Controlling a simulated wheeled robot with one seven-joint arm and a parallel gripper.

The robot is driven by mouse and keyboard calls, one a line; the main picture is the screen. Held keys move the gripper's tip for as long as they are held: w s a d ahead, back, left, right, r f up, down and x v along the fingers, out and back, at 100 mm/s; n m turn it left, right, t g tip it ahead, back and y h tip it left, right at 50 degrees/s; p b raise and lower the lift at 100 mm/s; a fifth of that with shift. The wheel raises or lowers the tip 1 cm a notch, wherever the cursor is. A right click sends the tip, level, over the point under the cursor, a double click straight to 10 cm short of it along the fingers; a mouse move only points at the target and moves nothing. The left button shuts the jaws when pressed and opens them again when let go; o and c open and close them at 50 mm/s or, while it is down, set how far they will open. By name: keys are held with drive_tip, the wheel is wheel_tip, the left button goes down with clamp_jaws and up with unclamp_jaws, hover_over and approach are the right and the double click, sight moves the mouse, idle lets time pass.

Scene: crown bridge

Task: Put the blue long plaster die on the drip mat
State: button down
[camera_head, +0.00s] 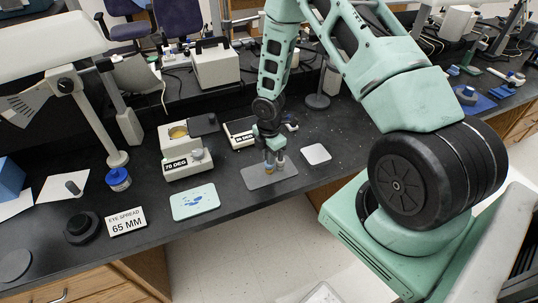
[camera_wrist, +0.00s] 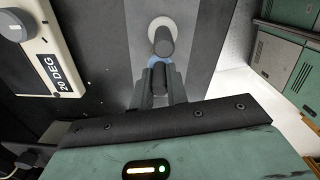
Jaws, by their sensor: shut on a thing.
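My gripper (camera_head: 272,160) is low over a grey rectangular mat (camera_head: 257,182). In the wrist view my gripper (camera_wrist: 160,88) is shut on the blue long plaster die (camera_wrist: 155,62), a dark grey post with a blue base showing at its far end. Another die (camera_wrist: 163,40), a grey post on a cream base, stands close beyond it on the grey mat (camera_wrist: 200,40). Whether the held die touches the mat cannot be told. A pale aqua mat with blue spots (camera_head: 187,210), apparently the drip mat, lies left of the grey mat near the table's front edge.
A "70 DEG" heater box (camera_head: 185,160) stands behind the aqua mat, and a "20 DEG" box (camera_wrist: 45,60) behind the grey mat. A white square pad (camera_head: 316,153) lies to the right. A "65 MM" card (camera_head: 126,222) and a blue jar (camera_head: 119,179) are at left.

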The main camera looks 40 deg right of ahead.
drive_tip(key=c, duration=1.4)
unclamp_jaws()
drive_tip(key=shift+f, duration=0.1)
wheel_tip(320, 180, up, 12)
drive_tip(key=b, duration=0.1)
drive_tip(key=s+a+r+m, duration=0.2)
drive_tip(key=a+r, duration=0.4)
drive_tip(key=a, duration=0.3)
drive_tip(key=s+a+r+m, duration=0.2)
drive_tip(key=s+a+r, duration=0.2)
drive_tip(key=s, duration=0.3)
drive_tip(key=s+a+r+m, duration=0.3)
drive_tip(key=s+a, duration=0.4)
drive_tip(key=s, duration=0.1)
drive_tip(key=s+a+r+m, duration=0.3)
drive_tip(key=s+a+r, duration=0.1)
drive_tip(key=s+a, duration=0.2)
drive_tip(key=shift+s+a+r+y, duration=0.1)
drive_tip(key=shift+s+r+y, duration=0.25)
drive_tip(key=shift+s, duration=0.4)
